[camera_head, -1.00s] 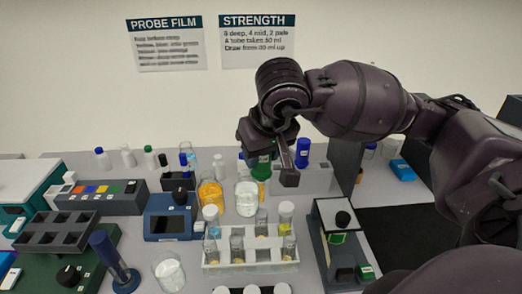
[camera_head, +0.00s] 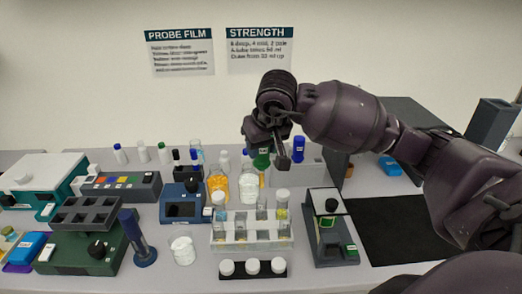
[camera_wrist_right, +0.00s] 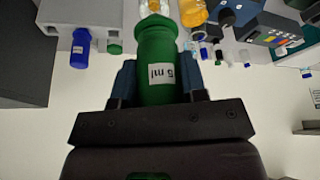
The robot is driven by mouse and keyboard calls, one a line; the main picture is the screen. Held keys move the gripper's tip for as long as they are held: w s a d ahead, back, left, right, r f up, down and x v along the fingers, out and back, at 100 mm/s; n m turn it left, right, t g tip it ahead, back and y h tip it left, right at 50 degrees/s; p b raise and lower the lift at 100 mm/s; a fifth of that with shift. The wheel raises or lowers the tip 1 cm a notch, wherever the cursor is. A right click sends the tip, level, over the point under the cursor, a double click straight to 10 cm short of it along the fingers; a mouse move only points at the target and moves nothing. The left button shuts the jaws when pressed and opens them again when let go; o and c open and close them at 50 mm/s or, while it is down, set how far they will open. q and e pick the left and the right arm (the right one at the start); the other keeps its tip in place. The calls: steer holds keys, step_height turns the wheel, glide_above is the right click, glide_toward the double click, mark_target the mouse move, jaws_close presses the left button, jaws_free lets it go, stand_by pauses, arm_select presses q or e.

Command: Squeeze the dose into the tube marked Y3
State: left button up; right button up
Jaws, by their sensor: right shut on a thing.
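My right gripper (camera_wrist_right: 158,88) is shut on a green bulb-shaped piece marked "5 ml" (camera_wrist_right: 157,58). In the head view, my right gripper (camera_head: 279,152) and the green piece (camera_head: 262,160) are at the back of the bench, behind the tube rack. A clear rack (camera_head: 252,244) holds several glass tubes (camera_head: 262,212), some white-capped and some with yellowish contents. The tube marks are too small to read, so I cannot tell which is Y3. The lower end of the green piece is hidden in the head view. My left gripper is out of view.
Beakers of orange liquid (camera_head: 218,184) and pale liquid (camera_head: 250,188) stand behind the rack.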

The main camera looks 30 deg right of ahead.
mark_target(261, 186)
steer(key=shift+w+d+f, duration=0.15)
steer(key=shift+w+f, duration=0.05)
steer(key=shift+f, duration=0.15)
steer(key=shift+s+f, duration=0.1)
steer(key=shift+f, duration=0.45)
steer(key=shift+f+b, duration=0.3)
steer(key=shift+f, duration=0.65)
step_height(261, 186, down, 2)
steer(key=shift+f+b, duration=0.1)
steer(key=shift+b, duration=1.1)
steer(key=shift+f+b, duration=0.9)
steer(key=shift+b, duration=0.1)
steer(key=shift+f+b, duration=0.9)
steer(key=shift+f, duration=0.05)
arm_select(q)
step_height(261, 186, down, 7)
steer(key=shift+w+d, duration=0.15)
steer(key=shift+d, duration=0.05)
